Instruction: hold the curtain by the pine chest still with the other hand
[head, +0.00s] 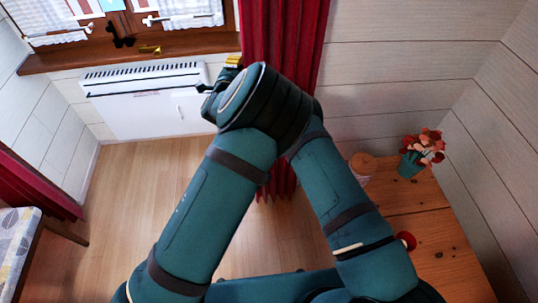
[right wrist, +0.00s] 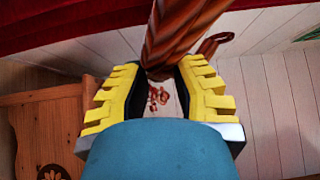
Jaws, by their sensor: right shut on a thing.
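The red curtain (head: 287,35) hangs at the right of the window, and its lower end (head: 277,185) shows between my arms. It also shows across the top of the right wrist view (right wrist: 60,25). The pine chest (head: 430,235) stands to its right. My right gripper (right wrist: 161,78) is shut on a twisted reddish-brown cord (right wrist: 180,35) with a small loop at its side. In the head view my left wrist hides that gripper. My left gripper (head: 224,78), with yellow pads, is at the curtain's left edge; its opening and any contact are unclear.
A white heater (head: 145,105) is under the wooden window sill (head: 150,53). A pot of red flowers (head: 420,155) stands on the chest. Another red curtain (head: 35,185) and a patterned seat (head: 18,240) are at the left. The wooden floor (head: 135,200) is clear.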

